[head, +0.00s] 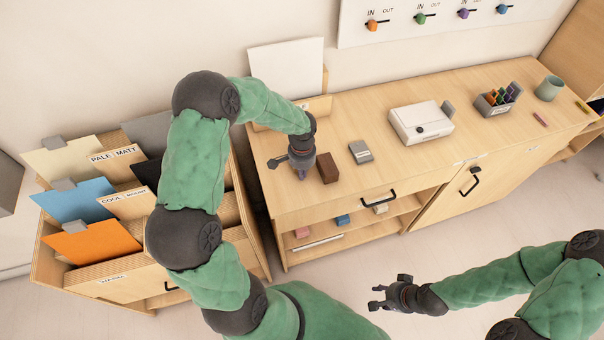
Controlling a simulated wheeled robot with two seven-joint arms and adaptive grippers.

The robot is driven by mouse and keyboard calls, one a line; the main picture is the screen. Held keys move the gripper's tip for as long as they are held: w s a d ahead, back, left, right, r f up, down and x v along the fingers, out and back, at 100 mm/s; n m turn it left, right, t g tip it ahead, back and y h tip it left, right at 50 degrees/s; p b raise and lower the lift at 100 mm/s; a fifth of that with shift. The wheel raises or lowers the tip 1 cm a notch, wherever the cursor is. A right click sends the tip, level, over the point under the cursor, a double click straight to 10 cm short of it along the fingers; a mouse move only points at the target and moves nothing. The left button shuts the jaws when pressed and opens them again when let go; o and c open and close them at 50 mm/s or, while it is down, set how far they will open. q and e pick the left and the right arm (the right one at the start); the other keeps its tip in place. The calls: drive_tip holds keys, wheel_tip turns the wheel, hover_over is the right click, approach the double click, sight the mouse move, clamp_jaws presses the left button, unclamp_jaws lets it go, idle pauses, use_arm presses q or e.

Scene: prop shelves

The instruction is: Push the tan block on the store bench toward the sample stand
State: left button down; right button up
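The block beside my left gripper looks dark brown rather than tan (327,168). It stands upright on the left part of the store bench (375,112), near its front edge. My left gripper (302,174) points down just left of the block. Its fingers look together with nothing between them, and a narrow gap seems to separate them from the block. A wooden stand (318,104) with a white panel (285,68) is at the bench's back left; I take it for the sample stand. My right gripper (377,297) is open and empty, over the floor in front of the bench.
A grey block with a pale label (360,151) lies right of the brown block. Farther right are a white box-shaped device (421,123), a grey holder of coloured pieces (492,106) and a green cup (549,88). A file bin (110,277) stands left of the bench.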

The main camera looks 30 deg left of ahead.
use_arm(q)
drive_tip(key=shift+w+a, duration=0.15)
drive_tip(key=shift+a, duration=0.05)
drive_tip(key=shift+w+a, duration=0.4)
drive_tip(key=shift+w+a, duration=0.15)
drive_tip(key=shift+w+a, duration=0.2)
drive_tip(key=shift+w+a, duration=0.15)
drive_tip(key=shift+w+a, duration=0.25)
drive_tip(key=shift+a, duration=0.1)
drive_tip(key=shift+w+a, duration=0.25)
drive_tip(key=shift+w, duration=0.05)
drive_tip(key=shift+w+a, duration=0.1)
